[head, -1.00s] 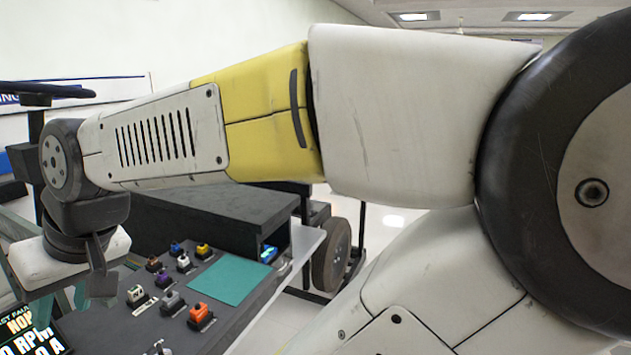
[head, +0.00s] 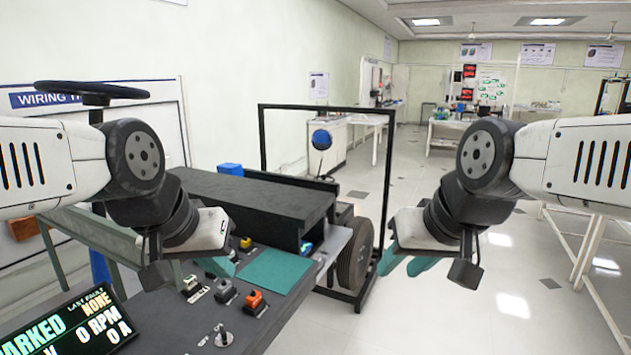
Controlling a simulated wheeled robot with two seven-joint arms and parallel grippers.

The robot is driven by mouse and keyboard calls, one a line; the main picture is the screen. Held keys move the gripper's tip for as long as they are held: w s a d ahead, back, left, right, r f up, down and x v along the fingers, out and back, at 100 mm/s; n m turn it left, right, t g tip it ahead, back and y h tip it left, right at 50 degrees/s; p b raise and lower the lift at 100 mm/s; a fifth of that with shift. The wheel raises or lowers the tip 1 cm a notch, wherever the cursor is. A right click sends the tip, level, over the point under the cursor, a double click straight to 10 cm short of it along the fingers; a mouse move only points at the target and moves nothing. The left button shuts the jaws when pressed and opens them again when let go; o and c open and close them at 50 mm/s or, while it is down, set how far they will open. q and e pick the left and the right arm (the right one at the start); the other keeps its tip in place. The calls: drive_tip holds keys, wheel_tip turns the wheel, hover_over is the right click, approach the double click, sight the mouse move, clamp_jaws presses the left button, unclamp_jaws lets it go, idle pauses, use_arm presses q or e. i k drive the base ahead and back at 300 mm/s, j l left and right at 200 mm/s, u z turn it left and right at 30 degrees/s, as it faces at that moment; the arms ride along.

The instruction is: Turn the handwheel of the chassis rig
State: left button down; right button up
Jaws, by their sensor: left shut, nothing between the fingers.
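A black handwheel (head: 92,92) lies nearly flat on top of a post at the left, above my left forearm. My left gripper (head: 216,266) hangs over the control panel, right of and below the wheel and apart from it. Its teal fingers are shut and empty, partly hidden behind the wrist. My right gripper (head: 405,264) hangs over the floor, right of the rig. Its two teal fingers are apart with nothing between them. Part of the wheel's post is hidden behind my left arm.
A display (head: 75,322) at lower left reads PARKED, 0 RPM. The panel carries an orange switch (head: 254,300), other small controls and a teal pad (head: 275,270). A dark box (head: 250,195) and a black frame (head: 262,140) stand behind. Floor at right is clear.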

sight(324, 178)
drive_tip(key=i+l+z, duration=0.1)
drive_tip(key=z, duration=0.85)
drive_tip(key=i, duration=6.1)
drive_tip(key=i+u, duration=0.25)
drive_tip(key=u, duration=0.15)
drive_tip(key=i+l+u, duration=0.2)
drive_tip(key=u, duration=0.25)
drive_tip(key=i+l+u, duration=0.2)
drive_tip(key=u, duration=2.85)
drive_tip(key=i+l, duration=0.05)
drive_tip(key=l, duration=0.05)
